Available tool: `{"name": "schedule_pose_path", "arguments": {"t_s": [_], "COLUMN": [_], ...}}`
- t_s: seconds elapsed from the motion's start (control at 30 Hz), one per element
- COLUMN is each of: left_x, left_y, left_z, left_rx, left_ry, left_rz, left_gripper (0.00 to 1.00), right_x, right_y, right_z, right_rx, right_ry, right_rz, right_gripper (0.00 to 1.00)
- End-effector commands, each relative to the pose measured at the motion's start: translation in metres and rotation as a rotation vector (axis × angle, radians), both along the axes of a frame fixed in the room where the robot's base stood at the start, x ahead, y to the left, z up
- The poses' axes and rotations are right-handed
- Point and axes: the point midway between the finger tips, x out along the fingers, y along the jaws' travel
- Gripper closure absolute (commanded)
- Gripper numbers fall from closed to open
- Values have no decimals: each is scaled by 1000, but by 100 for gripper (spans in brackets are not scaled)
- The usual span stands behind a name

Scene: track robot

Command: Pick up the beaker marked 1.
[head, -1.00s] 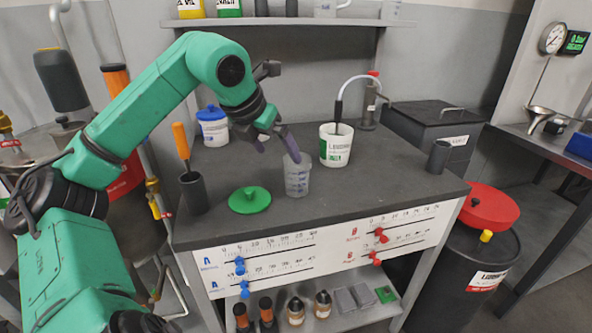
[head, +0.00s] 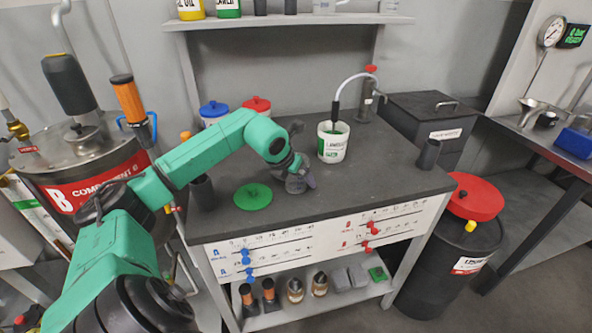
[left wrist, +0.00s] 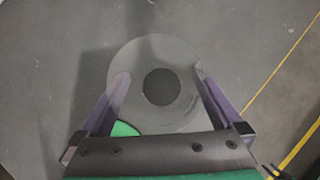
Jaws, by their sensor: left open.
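The clear beaker (head: 294,186) stands on the dark bench top in the head view, mostly hidden behind my left gripper (head: 306,177). In the left wrist view the beaker (left wrist: 158,50) shows from above as a pale see-through ring around a dark round centre. My left gripper (left wrist: 162,82) is open, with one purple finger on each side of the beaker. I cannot tell whether the fingers touch it. No number can be read on it now. My right gripper is not in view.
A green lid (head: 253,197) lies left of the beaker, with a dark cup (head: 201,193) beyond it. Blue-lidded (head: 213,111) and red-lidded (head: 257,105) tubs stand at the back.

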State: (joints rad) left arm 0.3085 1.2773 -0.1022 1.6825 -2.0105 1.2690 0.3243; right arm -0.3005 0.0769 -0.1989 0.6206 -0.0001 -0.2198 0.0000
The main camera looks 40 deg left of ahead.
Motion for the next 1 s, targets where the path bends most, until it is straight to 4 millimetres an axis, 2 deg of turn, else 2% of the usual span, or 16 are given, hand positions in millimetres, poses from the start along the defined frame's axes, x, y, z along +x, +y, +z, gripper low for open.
{"name": "schedule_pose_path", "arguments": {"t_s": [0.1, 0.17, 0.3, 0.33, 0.6, 0.77, 0.87, 1.0], "left_x": [0, 0, 0, 0, 0, 1, 2, 1], "left_y": [0, 0, 0, 0, 0, 0, 1, 0], "left_z": [0, 0, 0, 0, 3, 22, 53, 113], "left_rx": [0, 0, 0, 0, 0, 0, -1, -3], "left_ry": [0, 0, 0, 0, -2, -6, -12, -12], "left_rz": [0, 0, 0, 0, 0, 0, 1, 0], "left_gripper": [0, 19, 73, 76, 76, 76, 76, 76], "right_x": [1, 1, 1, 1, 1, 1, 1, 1], "right_y": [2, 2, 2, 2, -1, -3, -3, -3], "right_z": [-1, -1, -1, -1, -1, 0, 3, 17], "right_rx": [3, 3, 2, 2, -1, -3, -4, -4], "right_ry": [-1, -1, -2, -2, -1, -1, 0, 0], "right_rz": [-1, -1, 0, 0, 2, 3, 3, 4], "right_gripper": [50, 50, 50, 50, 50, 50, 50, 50]}}
